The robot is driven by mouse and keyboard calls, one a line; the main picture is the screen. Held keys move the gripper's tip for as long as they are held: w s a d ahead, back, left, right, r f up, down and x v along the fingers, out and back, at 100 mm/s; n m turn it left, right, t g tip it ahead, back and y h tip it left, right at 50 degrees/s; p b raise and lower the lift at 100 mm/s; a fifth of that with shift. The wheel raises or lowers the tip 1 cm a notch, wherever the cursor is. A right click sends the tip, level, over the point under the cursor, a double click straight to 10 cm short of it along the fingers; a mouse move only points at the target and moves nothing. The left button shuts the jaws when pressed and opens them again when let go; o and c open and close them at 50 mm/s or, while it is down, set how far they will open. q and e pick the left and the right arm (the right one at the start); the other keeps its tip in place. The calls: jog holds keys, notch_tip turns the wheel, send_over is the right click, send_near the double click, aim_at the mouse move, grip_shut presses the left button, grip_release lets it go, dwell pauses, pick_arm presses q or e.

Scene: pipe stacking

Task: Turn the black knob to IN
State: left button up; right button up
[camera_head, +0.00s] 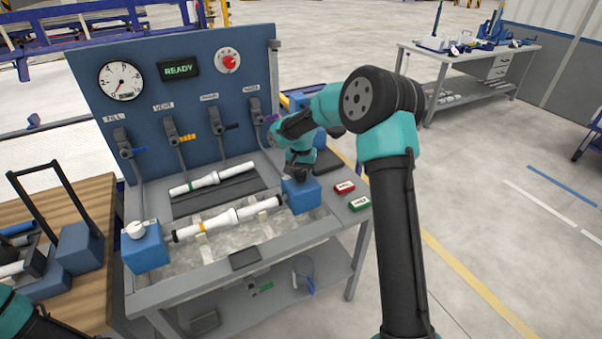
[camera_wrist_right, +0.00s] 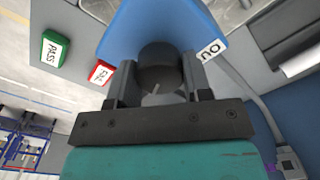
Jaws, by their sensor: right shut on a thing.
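The black knob (camera_wrist_right: 158,62) is on top of the blue block (camera_head: 303,198) at the right end of the bench. My right gripper (camera_wrist_right: 158,82) is shut on the knob, one finger on each side. In the head view the gripper (camera_head: 299,176) comes down on the block from above and hides most of the knob. A white label (camera_wrist_right: 210,50) lies beside the knob on the block; its lettering is tilted and partly hard to read. I cannot tell the knob's exact setting. My left gripper is out of view; only a bit of that arm shows at lower left.
A white pipe (camera_head: 235,216) runs between the right block and the left blue block (camera_head: 146,248). Another pipe (camera_head: 212,179) lies behind it. Red (camera_head: 344,187) and green (camera_head: 360,203) boxes sit right of the block. The panel (camera_head: 180,100) with levers stands behind.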

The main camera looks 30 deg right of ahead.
aim_at(301, 172)
jog(key=shift+m, duration=0.6)
jog(key=o, duration=0.9)
jog(key=shift+r, duration=0.15)
notch_tip(301, 172, up, 17)
jog(key=shift+r, duration=0.1)
dwell(0.5)
